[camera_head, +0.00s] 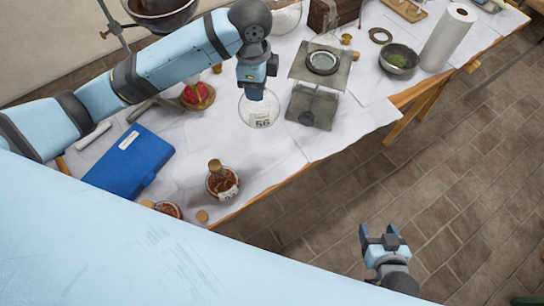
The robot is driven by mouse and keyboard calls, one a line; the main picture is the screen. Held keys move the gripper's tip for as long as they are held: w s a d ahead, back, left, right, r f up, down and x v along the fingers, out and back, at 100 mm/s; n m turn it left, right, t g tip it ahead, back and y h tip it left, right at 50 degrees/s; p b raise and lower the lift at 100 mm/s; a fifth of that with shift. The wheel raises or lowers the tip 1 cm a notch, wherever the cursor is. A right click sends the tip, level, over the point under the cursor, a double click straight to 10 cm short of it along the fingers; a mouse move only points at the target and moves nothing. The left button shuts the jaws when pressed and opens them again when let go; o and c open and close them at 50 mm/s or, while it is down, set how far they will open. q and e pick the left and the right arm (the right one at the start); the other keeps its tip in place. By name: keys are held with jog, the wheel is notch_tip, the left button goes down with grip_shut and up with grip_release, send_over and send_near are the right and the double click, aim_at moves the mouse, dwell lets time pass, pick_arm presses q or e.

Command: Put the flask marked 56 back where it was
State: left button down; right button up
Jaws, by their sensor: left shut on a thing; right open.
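The flask marked 56 (261,117) is clear round glass with a white label, at the middle of the head view. My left gripper (256,93) is above it and shut on its neck, which the fingers hide. The flask hangs upright over the white-covered table (270,160); whether its bottom touches the cloth I cannot tell. My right gripper (380,236) is open and empty, out over the tiled floor in front of the table.
A metal stand with a ring (322,63) is close right of the flask. A bowl (399,61) and paper roll (448,38) are right.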

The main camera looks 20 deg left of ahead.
aim_at(271, 99)
pick_arm(q)
jog(key=m, duration=0.1)
jog(key=d+m, duration=0.1)
jog(key=m, duration=0.1)
jog(key=d+m, duration=0.1)
jog(key=m, duration=0.1)
jog(key=shift+s+f+b, duration=0.1)
jog(key=shift+f+b, duration=0.15)
jog(key=shift+b, duration=0.05)
jog(key=m, duration=0.1)
jog(key=d+m, duration=0.1)
jog(key=m, duration=0.1)
jog(key=shift+d+f+m, duration=0.15)
jog(key=shift+f+m, duration=0.1)
jog(key=shift+m, duration=0.05)
notch_tip(271, 99, down, 20)
jog(key=shift+p, duration=0.4)
jog(key=c, duration=0.7)
grip_release()
jog(key=shift+f, duration=0.15)
jog(key=r, duration=1.2)
jog(key=shift+w+r+b, duration=0.2)
jog(key=shift+b, duration=0.1)
jog(key=shift+s, duration=0.1)
